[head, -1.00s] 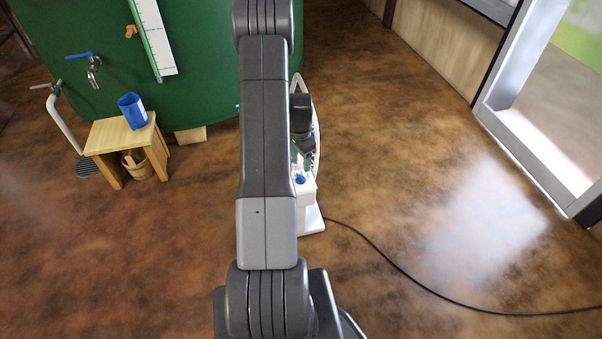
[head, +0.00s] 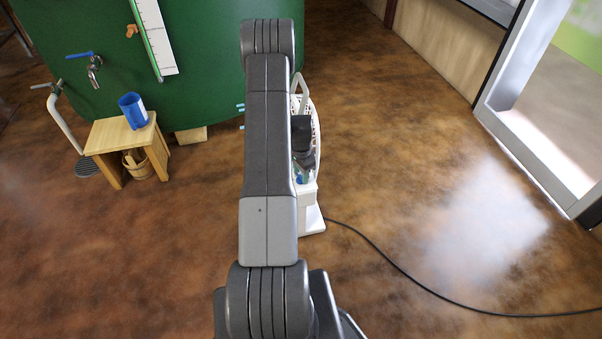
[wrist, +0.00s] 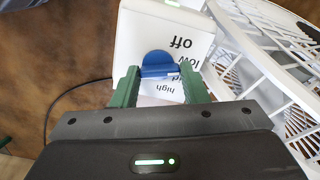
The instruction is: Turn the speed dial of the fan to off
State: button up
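The fan (head: 311,205) stands on the floor just right of my arm in the head view, which partly hides it. The wrist view shows its white control panel (wrist: 133,40) with upside-down labels; "off", "low" and "high" are readable, another is partly covered. The blue speed dial (wrist: 158,62) sits beside the labels; its exact setting is hard to tell. My gripper (wrist: 160,76) has its two green fingers apart, one on each side of the dial's lower part. I cannot tell whether they touch it. In the head view the gripper (head: 301,176) is over the panel, mostly hidden.
The fan's white grille (wrist: 265,45) is close to my gripper's right. A black cable (head: 400,268) runs across the floor to the right. A wooden stool (head: 128,142) with a blue jug (head: 132,110) stands left, before a green tank (head: 205,60). Floor on the right is mostly open.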

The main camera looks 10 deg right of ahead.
jog(key=shift+c, duration=1)
jog(key=shift+n+b, duration=0.3)
jog(key=shift+f+n+b, duration=0.1)
jog(key=shift+n+b, duration=0.65)
jog(key=shift+n, duration=0.25)
jog(key=n+b, duration=0.2)
jog(key=n, duration=0.3)
jog(key=shift+n, duration=0.3)
jog(key=o, duration=1)
jog(key=shift+r, duration=0.3)
